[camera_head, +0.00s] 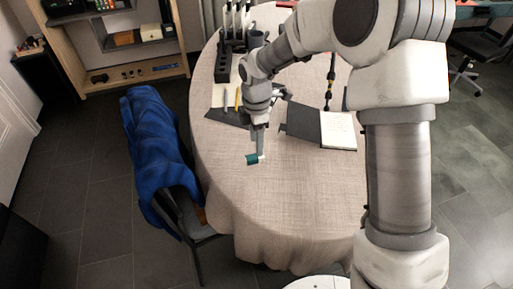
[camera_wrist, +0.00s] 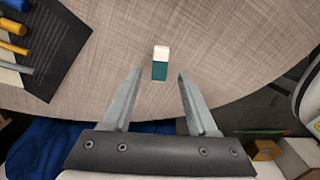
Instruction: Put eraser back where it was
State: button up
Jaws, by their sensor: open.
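The eraser (camera_wrist: 160,70) is a small block with a white end and a teal sleeve. It lies on the cloth-covered round table (camera_wrist: 110,95) and stands just beyond the fingertips in the wrist view. In the head view the eraser (camera_head: 252,159) shows near the table's left part, right at my gripper (camera_head: 260,154). In the wrist view my gripper (camera_wrist: 159,75) is open, its two fingers apart with the eraser centred between their lines. Nothing is held. Part of the eraser is hidden by the gripper in the head view.
A dark mat (camera_wrist: 50,45) with several markers or tools lies at upper left in the wrist view. In the head view an open notebook (camera_head: 338,130), a black holder (camera_head: 223,62) and a chair with a blue cloth (camera_head: 155,140) stand around. The front tabletop is clear.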

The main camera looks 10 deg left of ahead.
notch_tip(320, 180, up, 7)
jog(key=p, duration=0.1)
jog(key=s+d+r+m+t, duration=0.1)
jog(key=s+d+r+m, duration=0.35)
jog(key=d+r, duration=0.25)
jog(key=s+d+r+m+t, duration=0.2)
jog(key=s+d+r+m, duration=0.1)
jog(key=d+r+m, duration=0.3)
jog(key=s+d+r+m+t, duration=0.1)
jog(key=s+d+m, duration=0.3)
jog(key=s+m, duration=0.2)
jog(key=s+d+r+m+t, duration=0.1)
jog(key=s+d+r+m, duration=0.1)
jog(key=s+d+m, duration=0.3)
jog(key=s+m, duration=0.1)
jog(key=s, duration=0.3)
jog(key=shift+r+m+t, duration=0.2)
jog(key=shift+m+t, duration=0.1)
jog(key=shift+m, duration=0.05)
notch_tip(320, 180, up, 10)
jog(key=p, duration=1)
jog(key=shift+r, duration=0.25)
